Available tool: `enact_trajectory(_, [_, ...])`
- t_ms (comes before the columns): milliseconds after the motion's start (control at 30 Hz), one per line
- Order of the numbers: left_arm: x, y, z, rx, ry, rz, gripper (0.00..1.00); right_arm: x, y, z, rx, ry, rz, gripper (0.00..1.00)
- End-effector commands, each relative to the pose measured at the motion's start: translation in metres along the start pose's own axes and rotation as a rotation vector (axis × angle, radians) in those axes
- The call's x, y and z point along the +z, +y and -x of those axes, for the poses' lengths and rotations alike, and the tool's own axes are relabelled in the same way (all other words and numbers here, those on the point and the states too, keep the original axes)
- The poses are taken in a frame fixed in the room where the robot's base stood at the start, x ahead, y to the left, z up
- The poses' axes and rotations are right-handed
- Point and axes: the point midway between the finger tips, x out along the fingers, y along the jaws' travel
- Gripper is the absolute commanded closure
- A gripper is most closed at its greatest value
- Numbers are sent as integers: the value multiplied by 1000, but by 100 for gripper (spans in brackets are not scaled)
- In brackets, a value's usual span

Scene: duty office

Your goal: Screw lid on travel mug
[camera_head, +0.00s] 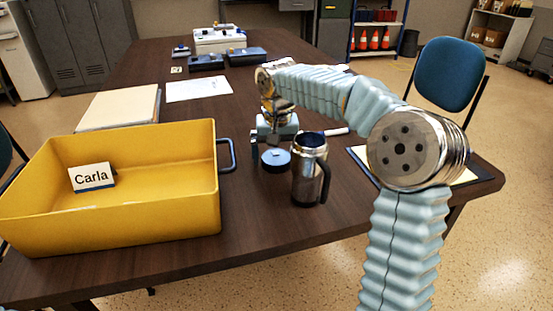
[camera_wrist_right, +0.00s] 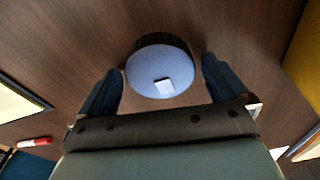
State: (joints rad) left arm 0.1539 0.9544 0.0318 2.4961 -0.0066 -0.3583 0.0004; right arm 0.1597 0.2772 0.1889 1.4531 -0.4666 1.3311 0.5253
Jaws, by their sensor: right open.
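The steel travel mug (camera_head: 306,180) stands upright on the dark wooden table, its top open and dark, with a black handle on its right side. The round blue-grey lid (camera_head: 276,161) appears to lie on the table just behind and left of the mug. My right gripper (camera_head: 275,147) is open and points down over the lid. In the right wrist view the lid (camera_wrist_right: 155,62), with a small white patch on top, sits between the spread fingers, with gaps on both sides. The mug does not show there. My left gripper is out of view.
A yellow bin (camera_head: 170,203) with a "Carla" card (camera_head: 91,177) fills the table's front left. A paper stack (camera_head: 119,108), a sheet (camera_head: 198,89) and several blue devices lie farther back. A white-and-red marker (camera_head: 337,132) lies right of the gripper.

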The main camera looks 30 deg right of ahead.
Motion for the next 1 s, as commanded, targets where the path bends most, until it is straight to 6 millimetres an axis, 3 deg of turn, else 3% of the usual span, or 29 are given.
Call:
enact_trajectory(167, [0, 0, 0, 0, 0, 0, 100, 0, 0, 0, 0, 0, 0, 2])
enact_trajectory(500, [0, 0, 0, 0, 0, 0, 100, 0, 0, 0, 0, 0, 0, 51])
enact_trajectory(767, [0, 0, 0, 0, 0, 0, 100, -1, 0, 4, -1, 2, 0, 51])
enact_trajectory(1000, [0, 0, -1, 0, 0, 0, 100, -6, -1, 44, -3, 4, 0, 51])
